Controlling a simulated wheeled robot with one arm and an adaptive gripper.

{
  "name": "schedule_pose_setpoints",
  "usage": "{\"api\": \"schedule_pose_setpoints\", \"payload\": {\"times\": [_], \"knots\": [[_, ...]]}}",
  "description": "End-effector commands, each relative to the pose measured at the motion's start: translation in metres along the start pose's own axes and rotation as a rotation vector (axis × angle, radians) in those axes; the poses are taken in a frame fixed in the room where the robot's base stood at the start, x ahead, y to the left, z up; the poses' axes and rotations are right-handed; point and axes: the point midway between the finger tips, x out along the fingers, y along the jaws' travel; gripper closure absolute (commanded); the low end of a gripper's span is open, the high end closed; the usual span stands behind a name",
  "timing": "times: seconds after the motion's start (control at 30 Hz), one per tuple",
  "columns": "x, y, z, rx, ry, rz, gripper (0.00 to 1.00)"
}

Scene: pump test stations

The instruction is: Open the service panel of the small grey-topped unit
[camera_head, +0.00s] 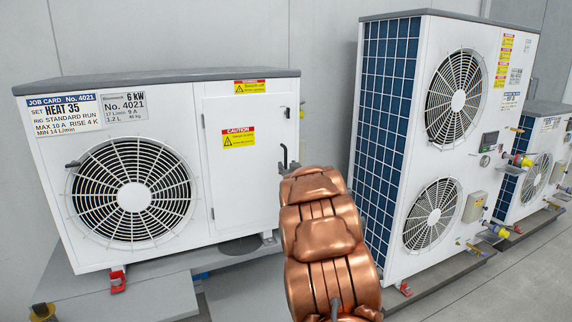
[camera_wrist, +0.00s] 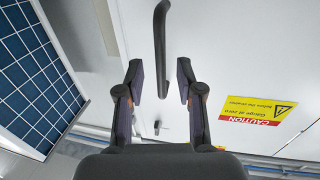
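The small white unit with a grey top (camera_head: 150,80) stands on the left in the head view. Its service panel (camera_head: 235,185) is the right part of its front, with a yellow caution label, and looks shut. A dark bar handle (camera_head: 284,156) is at the panel's right edge; the handle also shows in the wrist view (camera_wrist: 160,35). My gripper (camera_wrist: 160,78) is open, with one finger on each side of the handle's lower end in the picture. I cannot tell whether either finger touches it. In the head view my copper-coloured arm hides the area below the handle.
A tall white two-fan unit (camera_head: 480,60) with blue side fins (camera_head: 385,100) stands close on the right. Another small unit (camera_head: 540,150) is beyond it. A grey plinth (camera_head: 150,300) is at the front left. Grey floor (camera_head: 500,290) is open at the lower right.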

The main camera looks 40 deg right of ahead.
Motion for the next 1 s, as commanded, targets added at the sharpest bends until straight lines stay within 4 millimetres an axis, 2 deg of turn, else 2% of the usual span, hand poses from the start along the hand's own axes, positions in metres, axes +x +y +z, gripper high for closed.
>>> {"api": "schedule_pose_setpoints", "payload": {"times": [0.3,0.7,1.0], "knots": [[0.030,-0.001,0.000,-0.001,0.001,-0.001,0.63],[0.035,-0.001,-0.001,0.000,0.000,0.000,0.64],[0.034,-0.001,-0.001,0.000,0.000,0.000,0.96]]}}
